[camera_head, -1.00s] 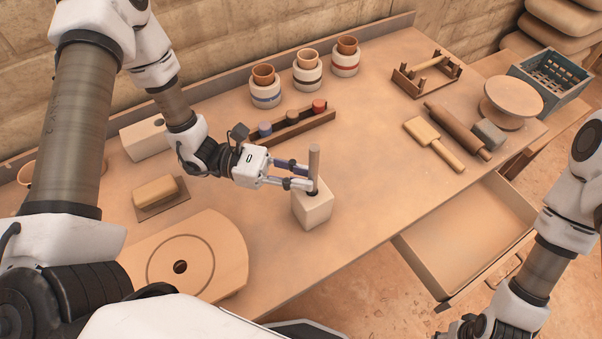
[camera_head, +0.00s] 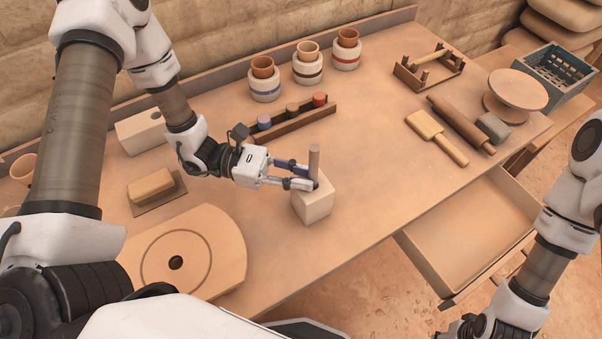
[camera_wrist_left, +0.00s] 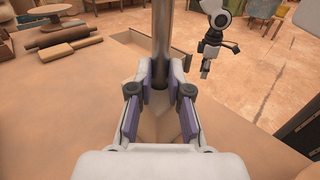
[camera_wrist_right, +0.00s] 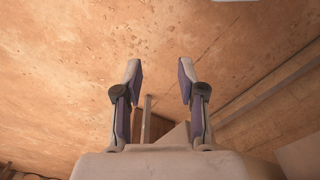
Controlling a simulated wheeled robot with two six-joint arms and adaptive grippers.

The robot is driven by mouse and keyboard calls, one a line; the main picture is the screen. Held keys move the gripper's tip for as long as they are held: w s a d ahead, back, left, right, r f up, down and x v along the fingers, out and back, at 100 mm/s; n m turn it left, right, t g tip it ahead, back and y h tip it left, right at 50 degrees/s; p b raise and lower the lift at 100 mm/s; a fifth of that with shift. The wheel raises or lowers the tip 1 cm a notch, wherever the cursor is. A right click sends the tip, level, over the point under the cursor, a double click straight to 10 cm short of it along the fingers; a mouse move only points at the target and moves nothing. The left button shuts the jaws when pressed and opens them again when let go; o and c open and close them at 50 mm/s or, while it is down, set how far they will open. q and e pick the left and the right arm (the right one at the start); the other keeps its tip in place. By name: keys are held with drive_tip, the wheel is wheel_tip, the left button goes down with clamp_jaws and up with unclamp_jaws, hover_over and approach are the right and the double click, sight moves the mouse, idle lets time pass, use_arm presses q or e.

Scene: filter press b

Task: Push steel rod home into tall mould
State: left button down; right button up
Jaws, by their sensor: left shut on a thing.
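The steel rod (camera_head: 314,160) stands upright in the top of the pale tall mould (camera_head: 314,206) on the table. My left gripper (camera_head: 312,184) is shut on the rod, with its fingertips close above the mould's top face. The fingers hide the mouth of the hole in the head view. In the left wrist view the rod (camera_wrist_left: 161,40) runs between the two finger pads, and the mould shows partly beneath them. My right gripper (camera_wrist_right: 160,75) is open and empty, away from the mould.
A rack of coloured plugs (camera_head: 292,120) stands behind the mould. A round-marked board (camera_head: 215,240) lies front left, and a pale block with a hole (camera_head: 145,132) stands back left. An open drawer (camera_head: 470,235) juts out at right. The table right of the mould is clear.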

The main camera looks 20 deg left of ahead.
use_arm(q)
drive_tip(key=c, duration=1)
unclamp_jaws()
drive_tip(key=a, duration=0.4)
drive_tip(key=s+a, duration=0.1)
drive_tip(key=a, duration=0.7)
drive_tip(key=shift+s, duration=0.3)
